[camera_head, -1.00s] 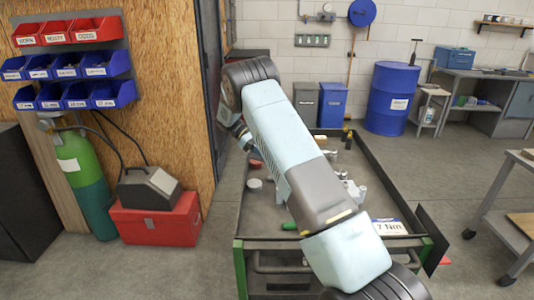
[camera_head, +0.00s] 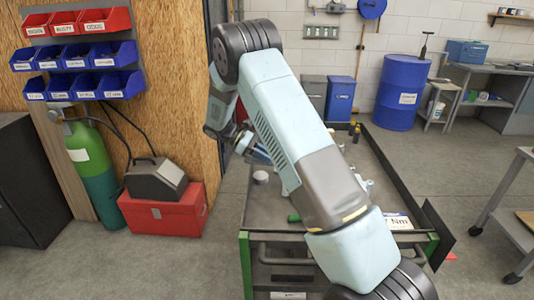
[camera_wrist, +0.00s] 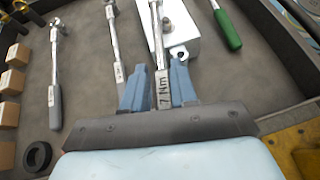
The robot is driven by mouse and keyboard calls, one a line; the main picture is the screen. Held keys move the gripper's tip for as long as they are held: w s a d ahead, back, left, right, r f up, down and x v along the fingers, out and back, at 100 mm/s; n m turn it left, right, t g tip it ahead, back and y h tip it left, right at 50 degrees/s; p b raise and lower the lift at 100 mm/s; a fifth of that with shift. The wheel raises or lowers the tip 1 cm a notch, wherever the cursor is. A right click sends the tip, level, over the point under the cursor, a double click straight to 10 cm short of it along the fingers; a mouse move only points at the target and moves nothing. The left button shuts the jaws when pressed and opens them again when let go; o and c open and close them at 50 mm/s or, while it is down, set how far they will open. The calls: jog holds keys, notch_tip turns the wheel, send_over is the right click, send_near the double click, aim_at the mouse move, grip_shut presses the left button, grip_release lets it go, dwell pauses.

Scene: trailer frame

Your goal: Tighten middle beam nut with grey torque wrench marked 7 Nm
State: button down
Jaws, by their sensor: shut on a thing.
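The grey torque wrench (camera_wrist: 163,94) has "7 Nm" on its handle, which stands between the blue fingers of my gripper (camera_wrist: 157,88). My gripper is shut on this handle in the wrist view.
In the wrist view, two other grey-handled wrenches (camera_wrist: 55,95) (camera_wrist: 120,75) lie to the left and a green-handled tool (camera_wrist: 228,30) to the right. Several wooden blocks (camera_wrist: 9,113) and a black ring (camera_wrist: 37,156) lie at the left. The tray (camera_head: 262,212) has raised edges.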

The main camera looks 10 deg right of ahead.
jog(key=s+a+n+t, duration=0.1)
jog(key=s+n+t, duration=0.7)
jog(key=s, duration=0.8)
jog(key=shift+a+h, duration=0.35)
jog(key=shift+h, duration=0.05)
dwell(0.3)
jog(key=shift+w+a+m+g, duration=0.15)
jog(key=shift+w+m+g, duration=0.3)
jog(key=shift+w, duration=0.4)
jog(key=shift+w+a+m+g, duration=0.15)
jog(key=shift+w+m+g, duration=0.25)
jog(key=shift+w, duration=0.45)
jog(key=shift+w+m+g, duration=0.75)
jog(key=shift+w+m, duration=0.2)
jog(key=shift+w, duration=0.95)
